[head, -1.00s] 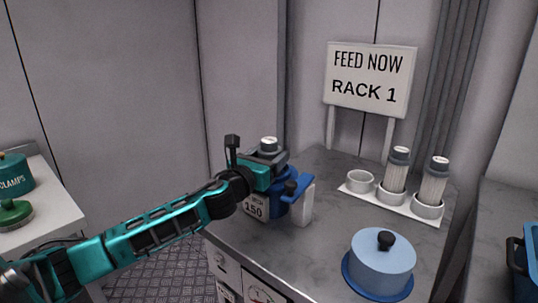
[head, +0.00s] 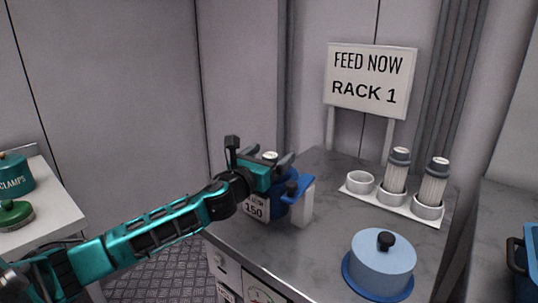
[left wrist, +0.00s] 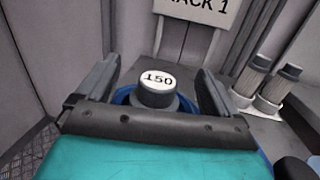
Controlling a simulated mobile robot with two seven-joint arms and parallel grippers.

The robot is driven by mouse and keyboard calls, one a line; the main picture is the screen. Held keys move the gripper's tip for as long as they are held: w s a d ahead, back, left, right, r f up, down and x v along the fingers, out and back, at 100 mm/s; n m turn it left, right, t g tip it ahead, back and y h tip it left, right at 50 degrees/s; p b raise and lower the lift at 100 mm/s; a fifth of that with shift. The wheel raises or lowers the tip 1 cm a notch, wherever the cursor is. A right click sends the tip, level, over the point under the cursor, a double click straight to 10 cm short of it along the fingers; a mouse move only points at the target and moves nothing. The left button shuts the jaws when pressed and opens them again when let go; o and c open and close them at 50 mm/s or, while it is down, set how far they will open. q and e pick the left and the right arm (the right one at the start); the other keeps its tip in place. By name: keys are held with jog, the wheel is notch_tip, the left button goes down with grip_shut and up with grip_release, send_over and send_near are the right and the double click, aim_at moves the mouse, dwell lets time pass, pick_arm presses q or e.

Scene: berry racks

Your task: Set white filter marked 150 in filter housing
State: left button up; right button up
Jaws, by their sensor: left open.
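The filter marked 150 has a grey cap with a white top (left wrist: 158,79); its top also shows in the head view (head: 270,155). It stands upright in the blue filter housing (head: 297,186), whose label reads 150 and whose blue rim shows around the cap in the left wrist view. The filter's body is hidden. My left gripper (head: 262,157) is open above the housing, with one finger on each side of the cap and gaps between. My right gripper is not in view.
A white rack (head: 405,207) holds two filters in cups and has one empty cup (head: 360,181). A light blue lid with a black knob (head: 382,262) sits at the front right. A sign (head: 370,78) reads FEED NOW RACK 1. Clear counter lies between housing and rack.

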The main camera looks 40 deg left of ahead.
pick_arm(q)
jog(key=shift+g, duration=0.4)
jog(key=f, duration=0.4)
jog(key=shift+s+d+f, duration=0.25)
jog(key=shift+f, duration=0.1)
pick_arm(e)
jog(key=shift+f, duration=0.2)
pick_arm(q)
jog(key=shift+s+d+f, duration=0.1)
jog(key=shift+s, duration=0.3)
jog(key=s+r, duration=0.4)
jog(key=s, duration=0.7)
jog(key=shift+s+d+t+p, duration=0.15)
jog(key=shift+s+t+p, duration=0.1)
jog(key=shift+t+p, duration=0.2)
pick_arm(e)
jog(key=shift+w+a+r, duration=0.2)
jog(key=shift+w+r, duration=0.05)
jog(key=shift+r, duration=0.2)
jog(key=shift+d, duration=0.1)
